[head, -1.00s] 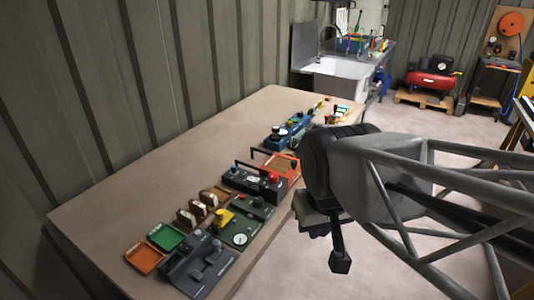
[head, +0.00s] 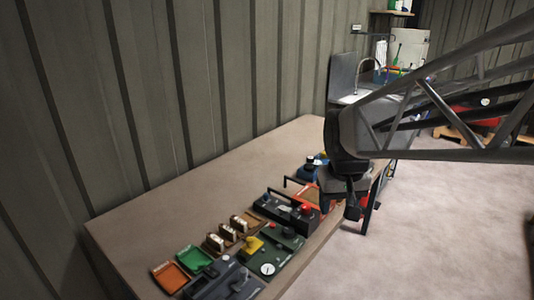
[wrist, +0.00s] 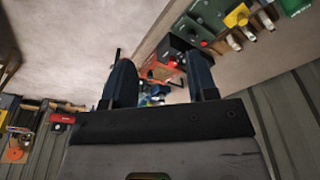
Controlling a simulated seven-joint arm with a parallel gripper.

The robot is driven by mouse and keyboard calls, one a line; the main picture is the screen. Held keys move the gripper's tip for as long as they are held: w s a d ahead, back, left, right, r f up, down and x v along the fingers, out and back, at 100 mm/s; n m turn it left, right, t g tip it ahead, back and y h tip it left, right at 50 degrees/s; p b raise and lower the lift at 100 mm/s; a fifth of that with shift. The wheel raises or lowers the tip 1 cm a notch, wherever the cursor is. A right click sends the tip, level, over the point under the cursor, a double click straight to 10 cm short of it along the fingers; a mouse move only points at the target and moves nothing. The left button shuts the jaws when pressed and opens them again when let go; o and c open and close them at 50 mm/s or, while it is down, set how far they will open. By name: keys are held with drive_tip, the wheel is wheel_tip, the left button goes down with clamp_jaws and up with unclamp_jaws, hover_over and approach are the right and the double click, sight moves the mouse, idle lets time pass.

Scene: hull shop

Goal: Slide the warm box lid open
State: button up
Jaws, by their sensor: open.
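An orange box (head: 308,197) with a brownish top panel, the only warm-coloured box I can pick out as the lidded one, sits on the bench beside the dark control box. My arm partly covers it in the head view. Whether its lid is shut is too small to tell. In the wrist view the orange box (wrist: 158,70) shows between my fingers, some distance beyond them. My gripper (wrist: 158,60) is open and empty. In the head view my gripper (head: 352,208) hangs near the bench's right edge, just right of the orange box.
A dark control box (head: 286,212) with a handle and red button stands left of the orange box. Nearer are a green gauge panel (head: 275,247), a green tray (head: 194,257) and an orange tray (head: 170,277). Blue equipment (head: 309,171) stands behind. The bench's left side (head: 190,215) is clear.

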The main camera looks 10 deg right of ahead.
sight(315, 193)
drive_tip(key=shift+g, duration=0.9)
drive_tip(key=w+d+f, duration=0.3)
drive_tip(key=w+f, duration=0.1)
drive_tip(key=w, duration=0.6)
drive_tip(key=w+d+f, duration=0.3)
drive_tip(key=w+f, duration=0.1)
drive_tip(key=w, duration=0.6)
drive_tip(key=w+d+f, duration=0.3)
drive_tip(key=w+f, duration=0.1)
drive_tip(key=w, duration=0.6)
drive_tip(key=shift+d+f, duration=0.25)
drive_tip(key=shift+f, duration=0.05)
drive_tip(key=shift+w+d+f, duration=0.2)
drive_tip(key=shift+w+f, duration=0.15)
drive_tip(key=shift+w, duration=0.15)
drive_tip(key=shift+f, duration=0.15)
drive_tip(key=shift+f, duration=3.75)
drive_tip(key=shift+c, duration=0.2)
clamp_jaws()
